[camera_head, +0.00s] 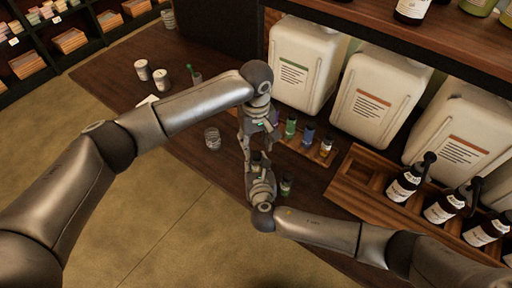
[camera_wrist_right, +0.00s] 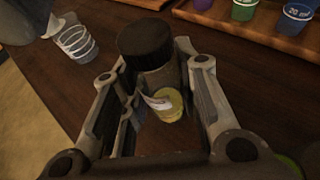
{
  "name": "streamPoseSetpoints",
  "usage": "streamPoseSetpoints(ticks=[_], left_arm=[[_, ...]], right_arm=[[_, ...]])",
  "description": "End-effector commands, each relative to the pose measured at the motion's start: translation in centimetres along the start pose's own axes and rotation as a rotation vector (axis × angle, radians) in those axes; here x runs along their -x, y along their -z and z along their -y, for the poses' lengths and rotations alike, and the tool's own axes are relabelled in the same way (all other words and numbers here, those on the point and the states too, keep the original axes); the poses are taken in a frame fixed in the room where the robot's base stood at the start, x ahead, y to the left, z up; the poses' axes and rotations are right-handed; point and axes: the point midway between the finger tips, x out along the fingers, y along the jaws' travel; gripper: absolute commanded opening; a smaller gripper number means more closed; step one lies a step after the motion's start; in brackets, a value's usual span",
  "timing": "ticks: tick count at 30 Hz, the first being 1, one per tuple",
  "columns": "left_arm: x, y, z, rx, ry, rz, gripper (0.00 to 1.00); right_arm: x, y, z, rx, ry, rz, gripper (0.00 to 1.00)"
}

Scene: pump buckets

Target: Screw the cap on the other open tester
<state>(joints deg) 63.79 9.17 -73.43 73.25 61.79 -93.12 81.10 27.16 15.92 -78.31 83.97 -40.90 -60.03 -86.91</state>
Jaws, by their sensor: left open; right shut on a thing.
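My right gripper (camera_head: 258,178) is shut on a small clear tester bottle in the lower middle of the head view. In the right wrist view, the tester (camera_wrist_right: 158,74) is between the fingers, with a wide black cap (camera_wrist_right: 145,38) at its upper end. A white label and a yellow part (camera_wrist_right: 165,105) show lower between the fingers. Whether the cap is fully seated cannot be told. My left gripper (camera_head: 250,132) is open just above the right one in the head view. Another small dark-topped green tester (camera_head: 286,187) stands on the table right of my right gripper.
A clear ringed cup (camera_head: 212,138) stands to the left. Large white jugs (camera_head: 303,65) stand behind. A wooden crate (camera_head: 352,190) with dark pump bottles is at right.

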Motion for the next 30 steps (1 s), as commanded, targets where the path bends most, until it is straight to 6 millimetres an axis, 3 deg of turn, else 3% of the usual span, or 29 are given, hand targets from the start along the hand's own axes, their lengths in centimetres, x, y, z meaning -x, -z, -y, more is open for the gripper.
streamPoseSetpoints(ticks=[13,24,30], left_arm=[[0.5,0.0,0.0,0.034,0.000,0.000,0.44],[3.1,0.0,-0.1,0.437,-0.002,0.000,0.44],[3.7,-0.1,-0.1,0.556,0.000,0.001,0.44]], right_arm=[[0.0,0.0,-0.1,0.000,-0.001,-0.001,0.00],[0.0,0.1,-0.1,0.000,-0.002,-0.001,0.00],[0.0,0.1,-0.1,0.000,-0.002,-0.001,0.00]])
